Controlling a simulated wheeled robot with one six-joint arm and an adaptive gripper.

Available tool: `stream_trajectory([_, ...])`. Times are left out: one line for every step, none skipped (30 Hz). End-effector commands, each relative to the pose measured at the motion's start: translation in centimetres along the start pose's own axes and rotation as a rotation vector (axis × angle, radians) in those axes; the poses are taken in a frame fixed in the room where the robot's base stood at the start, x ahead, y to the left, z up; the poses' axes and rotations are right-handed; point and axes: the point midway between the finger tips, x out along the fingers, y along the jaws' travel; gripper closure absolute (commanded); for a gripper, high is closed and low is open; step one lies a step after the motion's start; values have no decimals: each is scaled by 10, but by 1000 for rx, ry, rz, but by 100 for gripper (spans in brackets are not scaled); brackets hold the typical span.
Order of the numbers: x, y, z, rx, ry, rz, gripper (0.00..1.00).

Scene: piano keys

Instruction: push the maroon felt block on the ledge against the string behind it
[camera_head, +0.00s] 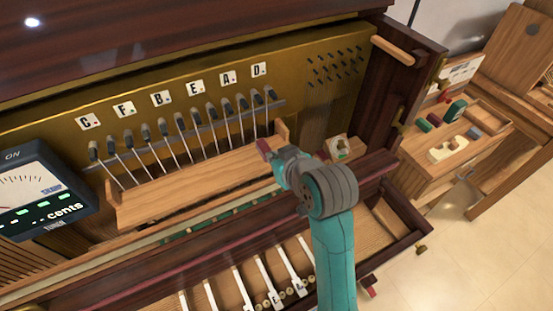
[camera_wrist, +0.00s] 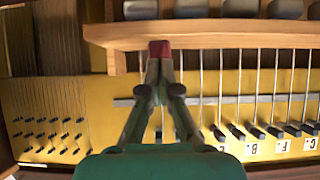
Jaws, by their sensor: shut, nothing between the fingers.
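The maroon felt block (camera_head: 264,146) is near the right end of the wooden ledge (camera_head: 180,183), just beyond the tip of my gripper (camera_head: 274,155). The strings (camera_head: 205,128) run in a row behind the ledge. In the wrist view, the maroon block (camera_wrist: 160,47) is at the ledge (camera_wrist: 225,40), right in front of my closed fingertips (camera_wrist: 160,64). The fingers hold nothing, and I cannot tell whether they touch the block. My gripper hides part of the block and the string nearest it.
Tuning pins with letter cards (camera_head: 161,97) line the brass plate above the strings. A tuner display (camera_head: 42,190) stands at the left. A small pale box (camera_head: 338,147) sits right of my gripper. White keys (camera_head: 268,275) lie below. A tray with coloured blocks (camera_head: 452,140) is at the right.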

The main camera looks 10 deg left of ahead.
Motion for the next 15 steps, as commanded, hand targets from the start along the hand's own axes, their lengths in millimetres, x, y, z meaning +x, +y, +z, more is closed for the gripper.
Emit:
stream_trajectory([1,0,-1,0,0,0,100])
stream_trajectory([2,0,-2,0,0,0,100])
stream_trajectory([3,0,-2,0,0,0,100])
stream_trajectory([4,0,-3,0,0,0,100])
stream_trajectory([5,0,-3,0,0,0,100])
stream_trajectory([6,0,-4,0,0,0,100])
stream_trajectory([6,0,-5,0,0,0,100])
stream_trajectory([7,0,-5,0,0,0,100])
stream_trajectory([8,0,-6,0,0,0,100])
stream_trajectory([9,0,-6,0,0,0,100])
stream_trajectory([9,0,-7,0,0,0,100])
stream_trajectory([10,0,-7,0,-1,0,100])
stream_trajectory([11,0,-8,0,-1,0,100])
stream_trajectory([12,0,-8,0,-1,0,100])
stream_trajectory([13,0,-9,0,-1,0,100])
